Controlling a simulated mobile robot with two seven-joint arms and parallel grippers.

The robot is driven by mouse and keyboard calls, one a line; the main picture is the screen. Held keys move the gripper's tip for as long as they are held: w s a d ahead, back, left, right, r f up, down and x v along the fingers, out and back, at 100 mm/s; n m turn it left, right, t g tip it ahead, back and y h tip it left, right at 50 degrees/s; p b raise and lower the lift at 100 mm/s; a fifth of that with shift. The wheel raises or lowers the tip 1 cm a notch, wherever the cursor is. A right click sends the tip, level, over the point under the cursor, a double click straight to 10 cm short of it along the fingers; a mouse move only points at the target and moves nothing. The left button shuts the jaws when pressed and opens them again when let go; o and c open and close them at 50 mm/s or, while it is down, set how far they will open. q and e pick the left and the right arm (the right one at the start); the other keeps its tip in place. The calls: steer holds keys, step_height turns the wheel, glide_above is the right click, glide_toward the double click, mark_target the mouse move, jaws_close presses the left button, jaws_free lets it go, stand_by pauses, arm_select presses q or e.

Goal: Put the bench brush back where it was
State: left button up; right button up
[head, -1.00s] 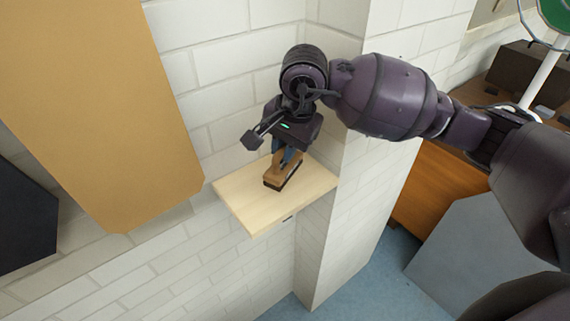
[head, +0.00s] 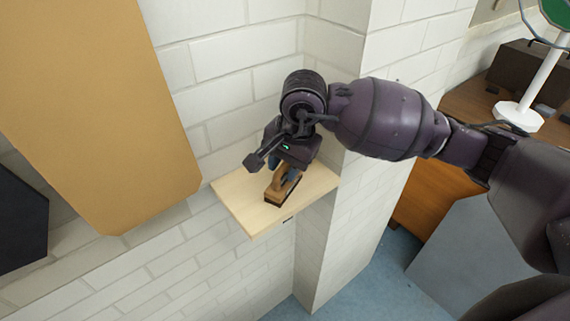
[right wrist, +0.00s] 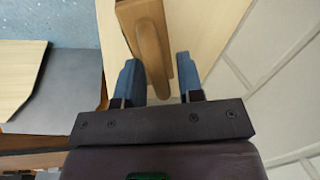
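The bench brush (head: 283,190) has a brown wooden body with a dark underside. It rests on a small pale wooden shelf (head: 242,209) on the white brick wall, slanted across its middle. My right gripper (head: 284,174) is over the brush with its blue fingers either side of the handle. In the right wrist view the brush handle (right wrist: 152,52) lies between the spread fingertips of the right gripper (right wrist: 159,70), with a gap showing beside it. The right gripper looks open. Its body hides part of the brush in the head view. My left gripper is out of view.
A large tan panel (head: 95,110) stands at the left, close to the shelf. A white brick pillar (head: 355,200) rises just right of the shelf, under my right arm. A brown bench (head: 440,185) with a white stand (head: 535,90) is farther right.

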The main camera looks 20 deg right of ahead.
steer(key=shift+o, duration=0.3)
steer(key=shift+r, duration=0.1)
steer(key=shift+r, duration=0.1)
steer(key=b+v, duration=0.1)
steer(key=v, duration=1.1)
steer(key=shift+b, duration=0.35)
